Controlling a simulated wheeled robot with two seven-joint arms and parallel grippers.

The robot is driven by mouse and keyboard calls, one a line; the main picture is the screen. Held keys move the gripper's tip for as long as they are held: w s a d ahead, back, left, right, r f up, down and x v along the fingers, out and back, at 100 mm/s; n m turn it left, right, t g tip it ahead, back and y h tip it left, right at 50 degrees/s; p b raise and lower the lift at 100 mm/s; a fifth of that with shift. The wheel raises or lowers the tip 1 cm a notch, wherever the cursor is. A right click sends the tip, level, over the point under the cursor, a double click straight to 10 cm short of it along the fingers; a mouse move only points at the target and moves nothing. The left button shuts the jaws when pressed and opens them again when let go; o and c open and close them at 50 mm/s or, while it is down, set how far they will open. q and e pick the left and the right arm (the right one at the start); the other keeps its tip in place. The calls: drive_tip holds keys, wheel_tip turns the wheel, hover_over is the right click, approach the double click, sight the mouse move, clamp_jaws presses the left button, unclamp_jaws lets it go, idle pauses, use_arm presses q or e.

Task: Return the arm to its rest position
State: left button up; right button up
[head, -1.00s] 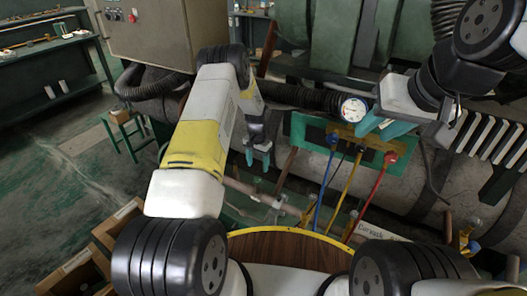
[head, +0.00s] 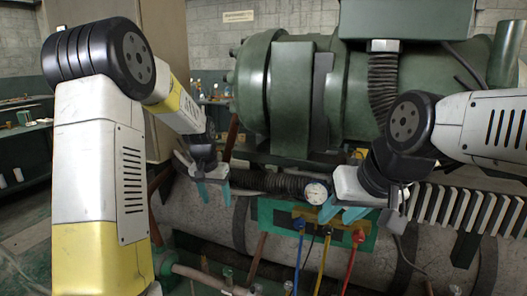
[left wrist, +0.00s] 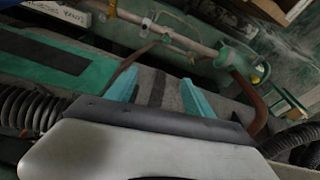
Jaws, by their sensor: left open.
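My left gripper (head: 213,191) hangs in the head view left of the gauge, with its two teal fingers apart and nothing between them. In the left wrist view its fingers (left wrist: 160,88) are spread and empty above a grey pipe surface. My right gripper (head: 342,214) is in the head view just right of the gauge, in front of the green panel. Its two teal fingers show apart, with nothing seen between them. The round gauge (head: 316,192) sits on the manifold above blue, yellow and red hoses.
A green panel (head: 273,214) stands behind the manifold. The red hose (head: 352,262) and blue hose (head: 298,262) hang down from it. A large green machine (head: 290,95) fills the back. A ribbed black hose (head: 383,85) runs down from it. A workbench (head: 25,128) stands far left.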

use_arm(q)
drive_tip(key=s+r+n+t, duration=0.1)
drive_tip(key=s+r+t, duration=0.1)
drive_tip(key=s+r, duration=1.05)
drive_tip(key=s+d+r+n+t+h, duration=0.1)
drive_tip(key=s, duration=1.5)
drive_tip(key=shift+s+r+t, duration=0.25)
drive_tip(key=shift+r+t, duration=0.05)
drive_tip(key=shift+r, duration=0.05)
